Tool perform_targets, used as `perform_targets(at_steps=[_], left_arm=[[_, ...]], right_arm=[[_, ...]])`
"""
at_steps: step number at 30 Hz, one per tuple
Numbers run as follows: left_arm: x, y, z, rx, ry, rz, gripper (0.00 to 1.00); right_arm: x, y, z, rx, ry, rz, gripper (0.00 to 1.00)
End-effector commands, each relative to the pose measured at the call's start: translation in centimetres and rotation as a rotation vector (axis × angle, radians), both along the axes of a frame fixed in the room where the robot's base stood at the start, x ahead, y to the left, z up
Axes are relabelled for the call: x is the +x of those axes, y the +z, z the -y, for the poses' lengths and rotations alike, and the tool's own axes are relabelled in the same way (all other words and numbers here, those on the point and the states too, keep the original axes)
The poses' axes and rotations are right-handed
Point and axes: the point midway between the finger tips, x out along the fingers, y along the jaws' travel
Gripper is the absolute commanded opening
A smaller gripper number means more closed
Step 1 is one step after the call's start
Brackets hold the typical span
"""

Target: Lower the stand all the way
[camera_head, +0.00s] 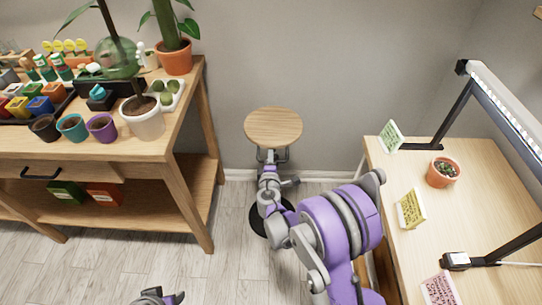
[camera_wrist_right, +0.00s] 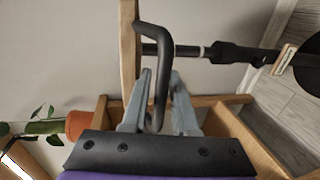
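The stand has a round wooden top (camera_head: 273,127) and stands between the two tables, with a dark round base (camera_head: 259,222) on the floor. In the right wrist view its black column (camera_wrist_right: 228,52) lies sideways below the edge-on wooden top (camera_wrist_right: 129,50). A bent black lever (camera_wrist_right: 164,80) sticks out from under the top. My right gripper (camera_wrist_right: 160,78) is under the top with its fingers apart on either side of the lever; a narrow gap shows beside it. My left gripper (camera_head: 158,297) shows only partly at the bottom edge; its fingers cannot be made out.
The left wooden table (camera_head: 130,150) holds pots, plants and trays. The right table (camera_head: 475,185) carries a lamp (camera_head: 500,95), a small potted succulent (camera_head: 443,172) and several cards. The wall is close behind the stand. Floor is clear at the lower left.

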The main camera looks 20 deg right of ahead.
Motion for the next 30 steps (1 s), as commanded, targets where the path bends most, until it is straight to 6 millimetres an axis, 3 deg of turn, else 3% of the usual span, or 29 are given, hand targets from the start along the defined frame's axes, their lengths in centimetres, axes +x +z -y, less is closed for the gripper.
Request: perform_targets(at_steps=[9, 13, 14, 30], left_arm=[[-0.01, -0.01, 0.00, 0.000, 0.000, 0.000, 0.50], [-0.01, -0.01, 0.00, 0.000, 0.000, 0.000, 0.50], [-0.01, -0.01, 0.00, 0.000, 0.000, 0.000, 0.50], [-0.01, -0.01, 0.00, 0.000, 0.000, 0.000, 0.50]], right_arm=[[0.22, -0.03, 0.08, 0.000, 0.000, 0.000, 0.25], [0.21, -0.03, 0.09, 0.000, 0.000, 0.000, 0.02], [0.21, -0.03, 0.09, 0.000, 0.000, 0.000, 0.00], [0.20, -0.03, 0.09, 0.000, -0.001, 0.000, 0.00]])
